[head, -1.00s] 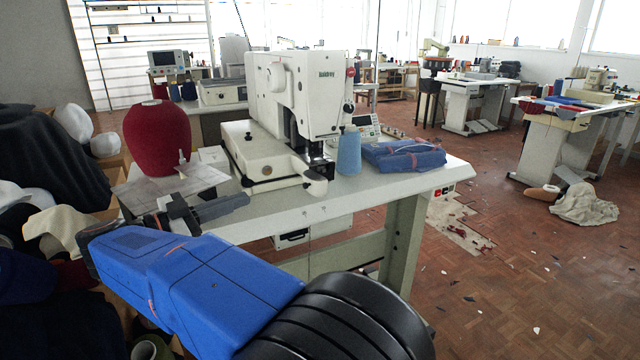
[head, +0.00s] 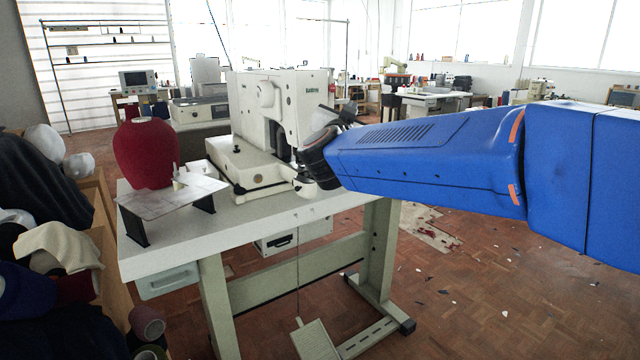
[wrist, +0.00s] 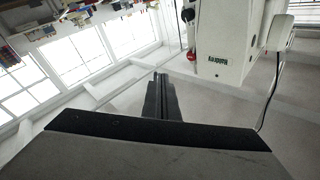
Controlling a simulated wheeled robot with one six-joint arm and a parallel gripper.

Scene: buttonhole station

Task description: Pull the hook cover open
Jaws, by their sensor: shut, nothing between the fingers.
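The white buttonhole machine (head: 280,110) stands on the table. Its low bed (head: 245,165) reaches toward me and ends in a small rounded part (head: 303,187) at the front, partly behind my arm. I cannot tell for sure which piece is the hook cover. In the wrist view my gripper (wrist: 160,80) is shut and empty, its fingers together in free air. The machine's upper head (wrist: 222,40) shows upside down at the right of that view, apart from the fingers. In the head view my blue arm reaches in from the right and hides the machine's right front.
A red thread cone (head: 146,153) and a plate on black legs (head: 172,192) stand at the table's left. The white table (head: 250,220) has clear room along its front. A pedal (head: 314,340) lies below. Dark fabric piles (head: 40,165) fill the left.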

